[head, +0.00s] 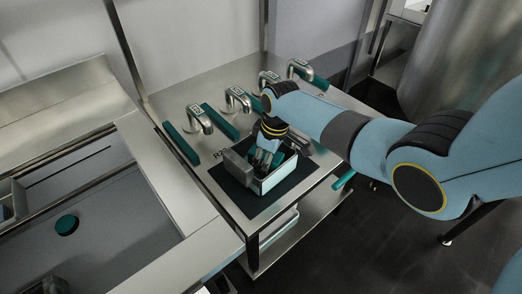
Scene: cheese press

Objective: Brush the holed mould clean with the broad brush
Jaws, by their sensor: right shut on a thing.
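My right gripper (265,156) comes in from the right and points down into an open, light-rimmed box (275,180) on a dark mat. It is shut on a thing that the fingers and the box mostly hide. Some teal (284,161) shows beside the fingers, but I cannot tell whether it is the broad brush. A plain grey block (237,166) stands at the box's left side. I cannot make out holes, so I cannot tell which thing is the holed mould. My left gripper is out of view.
Several metal taps, one of them at the left (200,118), line the back of the steel bench, with teal bars among them. A sink (120,205) with a round teal piece (67,224) lies left. The dark mat (245,205) is bare in front of the box.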

